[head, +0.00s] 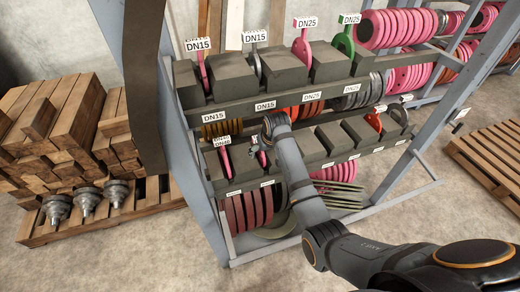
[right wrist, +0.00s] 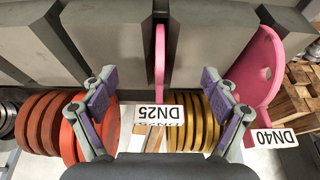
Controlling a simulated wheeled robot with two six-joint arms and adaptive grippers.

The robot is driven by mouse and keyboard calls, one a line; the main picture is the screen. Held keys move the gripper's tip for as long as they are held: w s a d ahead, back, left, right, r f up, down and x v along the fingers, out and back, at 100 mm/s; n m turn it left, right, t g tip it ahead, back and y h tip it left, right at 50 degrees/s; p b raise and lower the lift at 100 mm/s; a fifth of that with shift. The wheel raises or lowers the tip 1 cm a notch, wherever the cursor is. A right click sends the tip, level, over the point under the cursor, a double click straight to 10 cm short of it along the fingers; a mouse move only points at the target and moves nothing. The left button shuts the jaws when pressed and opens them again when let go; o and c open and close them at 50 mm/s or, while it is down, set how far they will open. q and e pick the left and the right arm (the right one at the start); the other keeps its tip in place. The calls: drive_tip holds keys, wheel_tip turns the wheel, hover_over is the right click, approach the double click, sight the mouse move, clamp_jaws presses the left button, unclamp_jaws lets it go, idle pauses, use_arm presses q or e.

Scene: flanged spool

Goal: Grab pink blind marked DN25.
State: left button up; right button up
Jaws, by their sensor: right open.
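In the right wrist view a thin pink blind (right wrist: 160,65) stands upright in a slot between grey blocks, with a white DN25 tag (right wrist: 160,115) at its near end. My right gripper (right wrist: 160,84) is open, one finger to each side of the blind and apart from it. In the head view my right gripper (head: 264,138) is at the rack's lower block row, hiding most of the pink blind (head: 262,158) there. Another pink blind (head: 302,52) stands in the upper row under a tag that seems to read DN25. My left gripper is not in view.
A pink blind tagged DN40 (right wrist: 262,75) stands right of the gripper in the wrist view. Red discs (right wrist: 45,120) and gold discs (right wrist: 195,115) hang below. A grey rack post (head: 195,140) and stacked timber (head: 65,130) are at the left in the head view.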

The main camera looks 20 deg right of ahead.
drive_tip(key=shift+w+r, duration=0.1)
drive_tip(key=shift+w, duration=0.35)
drive_tip(key=w, duration=0.3)
drive_tip(key=w+f+p, duration=0.1)
drive_tip(key=w, duration=0.1)
drive_tip(key=shift+a, duration=0.1)
drive_tip(key=shift+f, duration=0.1)
drive_tip(key=shift+s, duration=0.1)
drive_tip(key=shift+c, duration=0.8)
clamp_jaws()
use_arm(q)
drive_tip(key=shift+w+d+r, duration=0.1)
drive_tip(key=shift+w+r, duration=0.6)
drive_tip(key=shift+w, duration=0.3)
